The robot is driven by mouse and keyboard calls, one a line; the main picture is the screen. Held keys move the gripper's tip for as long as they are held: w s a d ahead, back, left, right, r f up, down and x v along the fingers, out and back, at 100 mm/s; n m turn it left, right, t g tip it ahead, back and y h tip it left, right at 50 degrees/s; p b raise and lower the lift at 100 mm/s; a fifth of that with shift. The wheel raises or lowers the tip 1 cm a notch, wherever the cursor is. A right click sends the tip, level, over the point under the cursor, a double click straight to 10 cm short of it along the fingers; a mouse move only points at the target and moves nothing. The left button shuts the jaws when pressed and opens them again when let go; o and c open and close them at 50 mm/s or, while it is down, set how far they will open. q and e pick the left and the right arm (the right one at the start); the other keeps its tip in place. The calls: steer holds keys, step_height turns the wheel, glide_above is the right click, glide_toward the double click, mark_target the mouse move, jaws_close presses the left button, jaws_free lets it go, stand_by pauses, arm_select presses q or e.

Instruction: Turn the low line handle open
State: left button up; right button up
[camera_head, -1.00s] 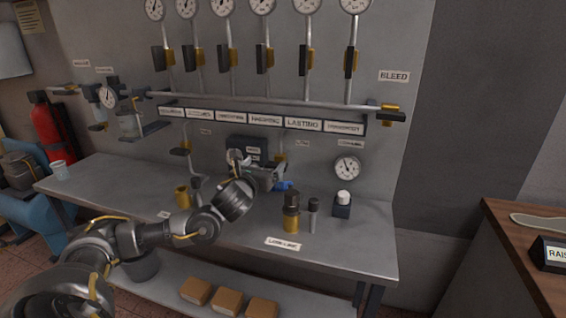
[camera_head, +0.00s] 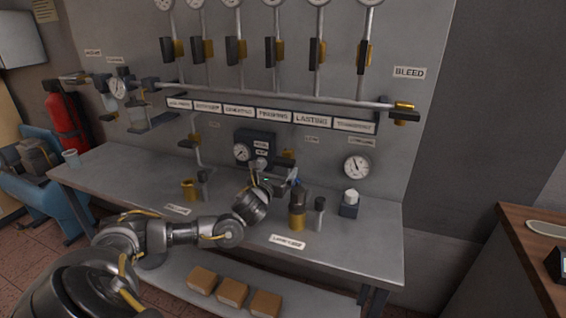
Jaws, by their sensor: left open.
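A small white label (camera_head: 288,242), which seems to read LOW LINE, lies at the bench's front edge. Behind it stands a brass fitting (camera_head: 297,217) with a dark top, and a thin post with a black head (camera_head: 319,204) beside it. I cannot tell which part is the handle or how it is turned. My left gripper (camera_head: 289,177) is open over the bench, behind and slightly left of the brass fitting, pointing toward the wall. Its fingers are small and partly hidden by my wrist; I see no contact with the fitting. My right gripper is out of view.
The grey bench (camera_head: 370,245) is clear at its front right. A dark knob block (camera_head: 350,204) stands right of the posts, and another brass fitting (camera_head: 189,190) stands left. A horizontal pipe (camera_head: 270,98) with several valves crosses the wall. A wooden-topped counter (camera_head: 525,250) is at right.

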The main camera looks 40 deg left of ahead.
mark_target(282, 165)
arm_select(q)
steer(key=x, duration=0.4)
steer(key=shift+w+d+p, duration=0.1)
steer(key=shift+p, duration=0.25)
steer(key=shift+w, duration=0.25)
steer(key=shift+w+a+f, duration=0.1)
steer(key=shift+w+a, duration=0.1)
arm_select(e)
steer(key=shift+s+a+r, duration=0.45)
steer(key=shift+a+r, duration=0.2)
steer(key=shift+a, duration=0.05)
arm_select(q)
steer(key=c, duration=1)
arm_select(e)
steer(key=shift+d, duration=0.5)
